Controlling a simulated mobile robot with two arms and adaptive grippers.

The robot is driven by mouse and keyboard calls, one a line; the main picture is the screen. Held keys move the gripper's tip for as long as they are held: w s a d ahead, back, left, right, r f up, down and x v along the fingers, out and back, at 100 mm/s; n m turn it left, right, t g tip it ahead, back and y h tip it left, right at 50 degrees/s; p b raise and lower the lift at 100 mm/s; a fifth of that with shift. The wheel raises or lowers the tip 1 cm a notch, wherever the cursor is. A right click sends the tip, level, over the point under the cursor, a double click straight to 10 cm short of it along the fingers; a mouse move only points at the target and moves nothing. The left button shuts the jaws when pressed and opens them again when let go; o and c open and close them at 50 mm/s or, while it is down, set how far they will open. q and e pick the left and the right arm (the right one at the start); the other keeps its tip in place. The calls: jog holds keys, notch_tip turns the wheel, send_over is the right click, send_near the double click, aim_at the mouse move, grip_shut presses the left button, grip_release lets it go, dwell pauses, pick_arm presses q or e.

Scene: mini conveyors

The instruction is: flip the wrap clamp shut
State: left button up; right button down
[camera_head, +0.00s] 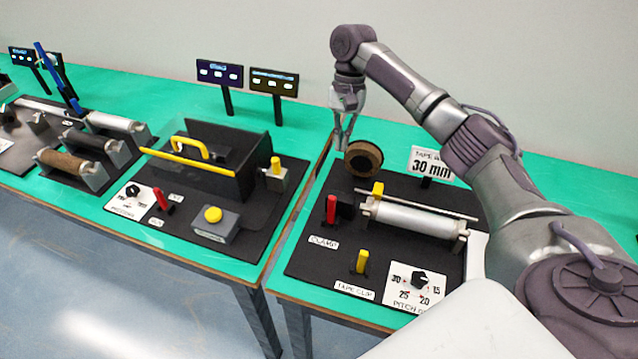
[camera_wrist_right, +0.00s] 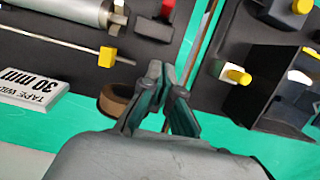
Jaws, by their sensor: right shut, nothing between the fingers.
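The clamp lever (camera_head: 331,209) is a red handle standing upright behind a "CLAMP" label (camera_head: 324,242) on the right black board. In the right wrist view the red lever (camera_wrist_right: 168,9) shows at the top edge, partly cut off. My right gripper (camera_head: 341,147) is shut and empty, pointing down at the back of the board, beside a brown tape roll (camera_head: 363,158) and well behind the lever. Its fingertips also show in the right wrist view (camera_wrist_right: 163,72). My left gripper is not in view.
A grey roller (camera_head: 410,217) with a thin rod and yellow block (camera_head: 378,189) lies right of the lever. A yellow tape clip lever (camera_head: 361,262) and pitch dial (camera_head: 420,278) stand in front. A "30 mm" sign (camera_head: 431,164) stands behind. Another station with a black box (camera_head: 252,169) is left.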

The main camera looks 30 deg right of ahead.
aim_at(331, 210)
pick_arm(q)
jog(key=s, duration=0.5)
pick_arm(e)
jog(key=x, duration=0.2)
jog(key=p+x, duration=0.1)
jog(key=x, duration=0.2)
jog(key=s+x, duration=0.1)
jog(key=x, duration=0.2)
jog(key=shift+f+p, duration=0.15)
jog(key=shift+p, duration=0.25)
jog(key=shift+s+a+f+p, duration=0.25)
jog(key=shift+s+a+p, duration=0.5)
jog(key=shift+s+a, duration=0.65)
jog(key=shift+a, duration=0.1)
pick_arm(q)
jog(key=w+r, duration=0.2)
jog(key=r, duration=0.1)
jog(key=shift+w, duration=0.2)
pick_arm(e)
jog(key=shift+f, duration=0.1)
jog(key=shift+w, duration=0.1)
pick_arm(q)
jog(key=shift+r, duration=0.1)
